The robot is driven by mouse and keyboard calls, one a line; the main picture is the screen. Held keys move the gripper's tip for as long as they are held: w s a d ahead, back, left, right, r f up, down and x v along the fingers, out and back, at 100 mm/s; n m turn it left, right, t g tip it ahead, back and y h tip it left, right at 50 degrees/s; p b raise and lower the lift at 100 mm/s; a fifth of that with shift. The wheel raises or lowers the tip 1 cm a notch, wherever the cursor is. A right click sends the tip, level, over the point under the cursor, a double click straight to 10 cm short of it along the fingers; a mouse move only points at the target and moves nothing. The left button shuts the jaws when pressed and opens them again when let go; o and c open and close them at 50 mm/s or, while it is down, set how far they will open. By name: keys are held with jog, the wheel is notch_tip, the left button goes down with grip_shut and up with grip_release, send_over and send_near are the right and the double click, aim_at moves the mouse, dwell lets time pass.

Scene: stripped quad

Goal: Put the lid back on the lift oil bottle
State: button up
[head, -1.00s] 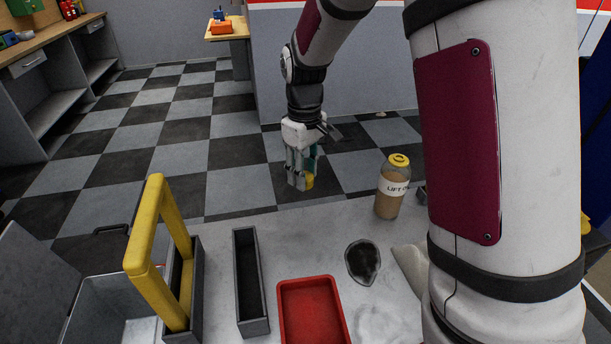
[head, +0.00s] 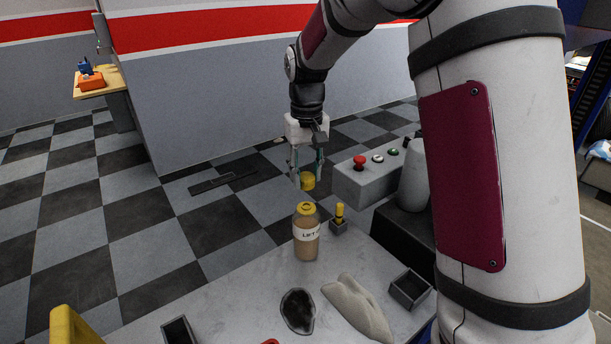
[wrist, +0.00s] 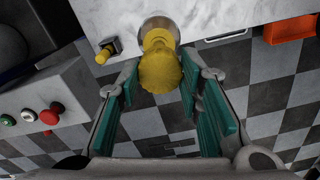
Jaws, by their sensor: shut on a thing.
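The lift oil bottle (head: 307,240) stands upright near the far edge of the grey table, with tan contents, a white label and a yellow ring at its neck. My gripper (head: 308,179) is shut on the yellow lid (head: 309,182) and holds it above the bottle, apart from it in the head view. In the wrist view, the lid (wrist: 160,70) sits between the green pads of my gripper (wrist: 158,86) and hides most of the bottle (wrist: 158,24). The gap between lid and neck cannot be judged there.
A small dark block with a yellow peg (head: 339,217) stands right of the bottle. A control box (head: 365,183) with coloured buttons lies behind it.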

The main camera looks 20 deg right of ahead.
notch_tip(320, 180, down, 2)
jog(key=shift+d+f+b, duration=0.1)
jog(key=shift+d+b, duration=0.05)
jog(key=shift+b, duration=0.15)
jog(key=shift+f+b, duration=0.5)
jog(key=shift+f, duration=1.55)
jog(key=shift+f, duration=0.2)
dwell(1.0)
jog(key=o, duration=1.4)
jog(key=shift+c, duration=0.2)
jog(key=shift+r, duration=0.1)
jog(key=shift+r+p, duration=1.1)
jog(key=shift+r, duration=2.35)
